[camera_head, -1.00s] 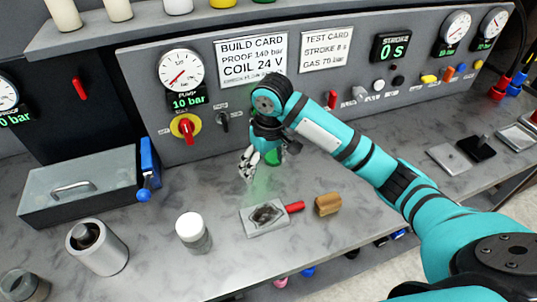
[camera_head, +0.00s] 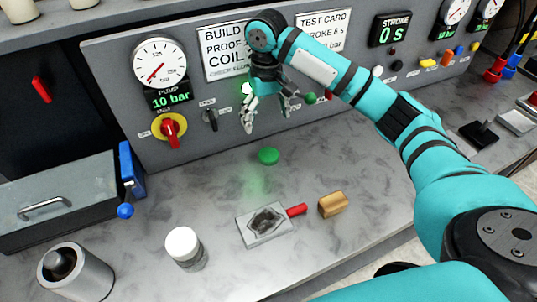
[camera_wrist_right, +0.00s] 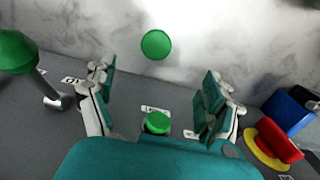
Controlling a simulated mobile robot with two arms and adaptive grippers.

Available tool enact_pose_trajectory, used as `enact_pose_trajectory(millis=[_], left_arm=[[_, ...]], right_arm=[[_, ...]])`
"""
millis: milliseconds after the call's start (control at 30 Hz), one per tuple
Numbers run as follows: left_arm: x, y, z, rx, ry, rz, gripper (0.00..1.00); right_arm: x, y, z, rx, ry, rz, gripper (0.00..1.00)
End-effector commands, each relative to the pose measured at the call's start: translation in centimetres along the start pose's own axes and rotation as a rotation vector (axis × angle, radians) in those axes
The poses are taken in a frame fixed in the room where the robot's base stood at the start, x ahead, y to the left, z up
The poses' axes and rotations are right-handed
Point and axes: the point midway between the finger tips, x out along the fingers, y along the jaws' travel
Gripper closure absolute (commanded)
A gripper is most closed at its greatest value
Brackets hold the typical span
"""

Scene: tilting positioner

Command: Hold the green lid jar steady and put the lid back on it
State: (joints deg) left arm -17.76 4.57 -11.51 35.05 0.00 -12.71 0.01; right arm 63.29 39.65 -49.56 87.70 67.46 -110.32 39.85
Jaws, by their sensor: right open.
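A flat green lid (camera_head: 268,156) lies on the grey bench below the build card; it also shows as a round green disc in the right wrist view (camera_wrist_right: 156,45). No jar body can be made out under it. My right gripper (camera_head: 270,112) is open and empty, above and behind the lid near the panel. In the right wrist view its fingers (camera_wrist_right: 155,95) stand wide apart, with the lid beyond them. A clear jar with a white lid (camera_head: 184,247) stands nearer the front. I cannot see an open jar. My left gripper is out of view.
A grey plate with a red handle (camera_head: 264,224) and a tan block (camera_head: 332,204) lie in front of the lid. A metal cylinder (camera_head: 75,273) and a grey box (camera_head: 60,205) stand at left. The control panel (camera_head: 190,90) closes off the back.

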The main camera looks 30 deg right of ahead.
Motion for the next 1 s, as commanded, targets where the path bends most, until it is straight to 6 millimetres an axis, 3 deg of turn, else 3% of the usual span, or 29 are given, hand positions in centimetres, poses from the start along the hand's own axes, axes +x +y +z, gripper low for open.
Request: enact_pose_trajectory(millis=[167, 400, 867, 1000], left_arm=[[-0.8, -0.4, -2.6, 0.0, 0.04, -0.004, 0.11], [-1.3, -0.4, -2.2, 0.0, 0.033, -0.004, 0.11], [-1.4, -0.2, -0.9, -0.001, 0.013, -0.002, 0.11], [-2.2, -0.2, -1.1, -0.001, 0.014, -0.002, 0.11]], right_arm=[[4.0, 0.1, 0.1, -0.001, -0.005, 0.002, 0.15], [7.9, 0.1, 0.1, 0.0, -0.002, 0.001, 0.15], [8.8, 0.1, 0.0, -0.001, 0.0, 0.001, 0.15], [10.4, 0.5, 0.2, 0.0, -0.004, 0.003, 0.15]])
